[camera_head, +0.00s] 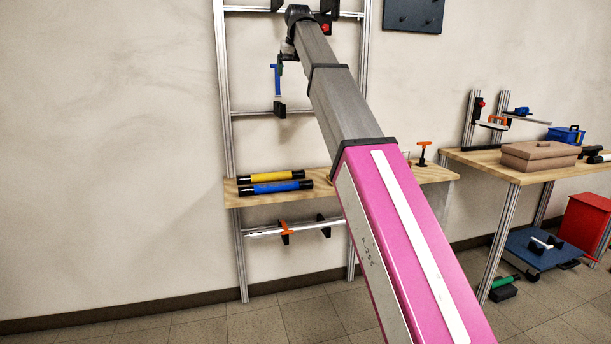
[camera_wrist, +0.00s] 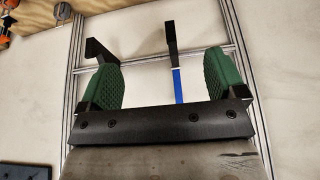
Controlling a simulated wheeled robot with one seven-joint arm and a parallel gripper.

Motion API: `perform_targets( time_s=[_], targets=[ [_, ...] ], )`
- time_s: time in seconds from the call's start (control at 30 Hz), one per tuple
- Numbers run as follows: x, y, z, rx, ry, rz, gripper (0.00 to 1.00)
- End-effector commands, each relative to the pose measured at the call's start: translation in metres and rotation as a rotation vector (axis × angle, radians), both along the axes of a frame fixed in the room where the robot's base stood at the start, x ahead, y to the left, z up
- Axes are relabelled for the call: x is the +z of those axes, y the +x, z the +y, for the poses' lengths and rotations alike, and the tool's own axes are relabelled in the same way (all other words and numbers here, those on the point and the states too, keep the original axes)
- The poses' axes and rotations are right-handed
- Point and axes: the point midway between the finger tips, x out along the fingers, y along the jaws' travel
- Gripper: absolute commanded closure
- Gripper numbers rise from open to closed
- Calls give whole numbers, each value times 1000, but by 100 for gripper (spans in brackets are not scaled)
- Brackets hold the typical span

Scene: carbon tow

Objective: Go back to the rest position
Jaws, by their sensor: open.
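My gripper (camera_wrist: 160,60) shows in the wrist view with its two green pads wide apart and nothing clamped between them. A blue and black bar-shaped thing (camera_wrist: 177,84) shows in the gap between the pads, apart from both. In the head view a blue thing (camera_head: 276,80) hangs upright at the rack, just below the end of my arm. My arm reaches up and away to the rack's upper part. My gripper is mostly hidden there behind the arm's end.
An aluminium rack (camera_head: 228,100) stands against the wall. A table (camera_head: 490,165) with a brown box (camera_head: 540,155) is at right. Floor at the lower left is clear.

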Motion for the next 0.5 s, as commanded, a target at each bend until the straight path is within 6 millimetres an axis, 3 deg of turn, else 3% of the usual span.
perform_targets(
  time_s=[0.27, 0.37, 0.5],
  targets=[
    [-65, 4, -16, -18, -7, 27, 11],
    [-99, 5, -23, -27, -11, 42, 11],
    [-164, 3, -40, -46, -18, 70, 11]
  ],
)
